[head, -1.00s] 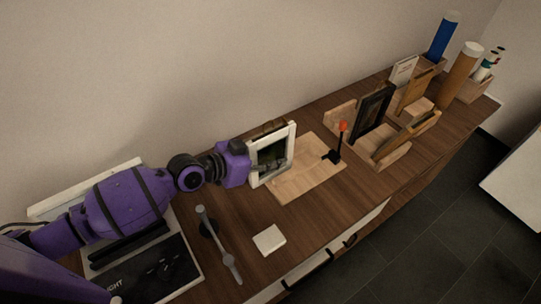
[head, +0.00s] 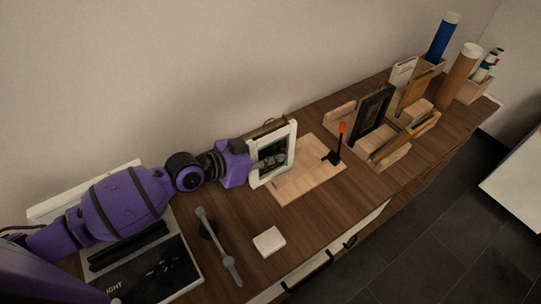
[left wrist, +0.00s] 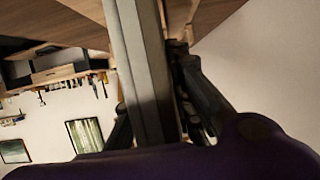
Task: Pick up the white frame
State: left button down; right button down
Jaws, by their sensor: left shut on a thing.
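The white frame (head: 292,146) stands upright at the left end of a pale wooden board (head: 314,175) in the head view. My left gripper (head: 264,161) is shut on the frame's left side, and a grey finger shows inside the opening. In the left wrist view, the frame's pale bar (left wrist: 140,60) runs between the dark fingers of my left gripper (left wrist: 160,112). I cannot tell whether the frame's lower edge touches the board. My right gripper is not in view.
A black stand with an orange tip (head: 342,140) stands on the board. A dark frame (head: 372,113) is in a wooden holder to the right. A grey handled tool (head: 219,246) and a white square (head: 269,241) lie in front. The wall is close behind.

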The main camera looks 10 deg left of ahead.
aim_at(272, 139)
pick_arm(q)
notch_tip(272, 139, up, 6)
jog(key=s+d, duration=1.3)
jog(key=d, duration=0.1)
jog(key=shift+s, duration=0.35)
jog(key=shift+f, duration=0.1)
dwell(0.6)
